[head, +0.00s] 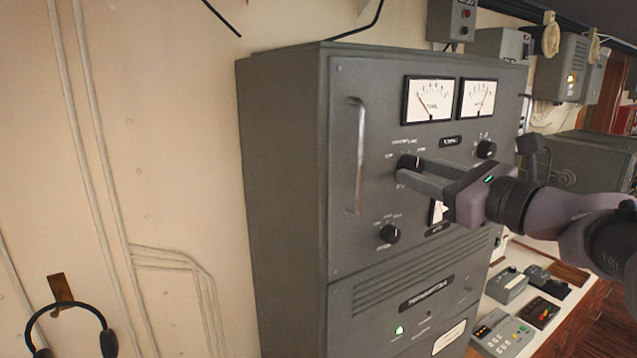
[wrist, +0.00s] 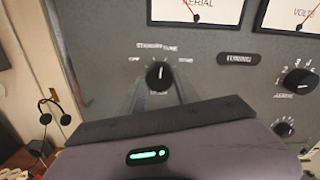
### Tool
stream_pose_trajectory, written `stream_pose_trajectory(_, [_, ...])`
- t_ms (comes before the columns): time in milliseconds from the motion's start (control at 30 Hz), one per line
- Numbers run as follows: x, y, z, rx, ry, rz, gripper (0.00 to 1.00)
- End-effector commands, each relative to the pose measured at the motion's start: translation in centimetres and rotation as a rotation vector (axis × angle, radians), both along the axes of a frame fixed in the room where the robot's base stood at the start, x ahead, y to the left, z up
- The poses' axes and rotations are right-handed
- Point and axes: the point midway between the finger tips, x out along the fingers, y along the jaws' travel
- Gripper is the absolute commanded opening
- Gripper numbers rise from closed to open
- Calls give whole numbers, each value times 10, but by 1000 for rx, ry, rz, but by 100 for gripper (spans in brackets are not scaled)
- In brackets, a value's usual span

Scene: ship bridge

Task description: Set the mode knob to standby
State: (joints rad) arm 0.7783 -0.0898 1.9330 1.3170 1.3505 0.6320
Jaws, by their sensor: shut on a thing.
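The mode knob (head: 408,161) is a small black dial on the upper front of the grey transmitter cabinet (head: 280,150). In the wrist view the knob (wrist: 157,76) shows a pale pointer line facing roughly upward. The labels OFF, STANDBY and TUNE arc above it from left to right. I cannot tell whether the line sits on STANDBY or between STANDBY and TUNE. My gripper (head: 404,170) reaches in from the right and is shut on the mode knob.
Two meters (head: 427,100) sit above the knob. Another black knob (head: 486,149) is to the right and one (head: 389,234) lower left. A vertical handle (head: 356,155) stands out left of the knob. Headphones (head: 70,320) hang on the wall at left.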

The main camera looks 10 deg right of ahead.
Motion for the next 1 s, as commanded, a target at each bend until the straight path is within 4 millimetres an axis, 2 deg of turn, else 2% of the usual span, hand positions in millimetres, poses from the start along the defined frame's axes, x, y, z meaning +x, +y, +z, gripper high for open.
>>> stream_pose_trajectory(33, [0,0,-5,-36,-15,0,0])
stream_pose_trajectory(500, [0,-1,-2,-330,-121,0,0])
stream_pose_trajectory(1000, [0,-1,1,-415,-152,0,0])
